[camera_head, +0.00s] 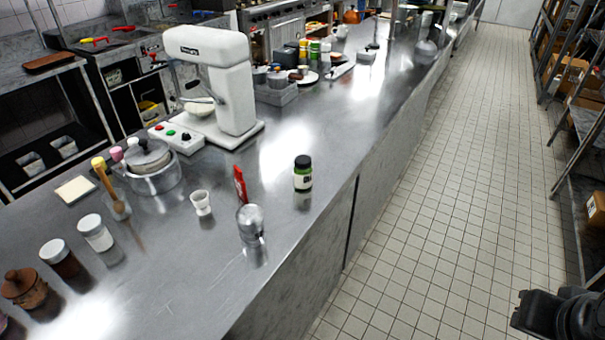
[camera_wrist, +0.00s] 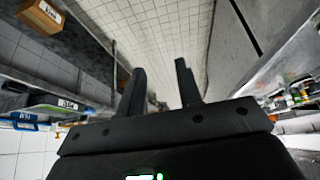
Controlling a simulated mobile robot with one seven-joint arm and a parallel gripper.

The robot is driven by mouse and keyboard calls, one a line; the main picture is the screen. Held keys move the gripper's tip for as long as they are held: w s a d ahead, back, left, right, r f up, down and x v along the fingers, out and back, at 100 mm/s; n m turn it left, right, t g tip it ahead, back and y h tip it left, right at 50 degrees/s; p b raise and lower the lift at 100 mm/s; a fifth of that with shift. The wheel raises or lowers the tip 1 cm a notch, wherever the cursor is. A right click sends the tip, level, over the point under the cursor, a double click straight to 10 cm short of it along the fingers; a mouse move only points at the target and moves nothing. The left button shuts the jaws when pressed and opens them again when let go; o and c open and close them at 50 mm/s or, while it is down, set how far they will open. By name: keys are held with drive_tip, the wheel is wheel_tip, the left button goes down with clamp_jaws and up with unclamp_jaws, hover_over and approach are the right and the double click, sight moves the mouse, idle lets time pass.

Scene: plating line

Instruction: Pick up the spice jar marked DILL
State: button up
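A small jar (camera_head: 302,180) with a black lid, green contents and a pale label stands upright near the counter's right edge in the head view. Its label is too small to read, so I cannot tell if it says DILL. Several other small jars (camera_head: 315,50) stand farther back on the counter, their labels also unreadable. My gripper (camera_wrist: 159,66) shows in the wrist view with its two fingers apart and nothing between them. It points along the tiled floor, away from the jars. A dark part of my arm shows at the lower right of the head view.
The tiled aisle (camera_head: 440,220) is clear; shelving (camera_head: 580,125) lines the right.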

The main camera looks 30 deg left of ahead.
drive_tip(key=o, duration=1)
drive_tip(key=shift+w, duration=0.1)
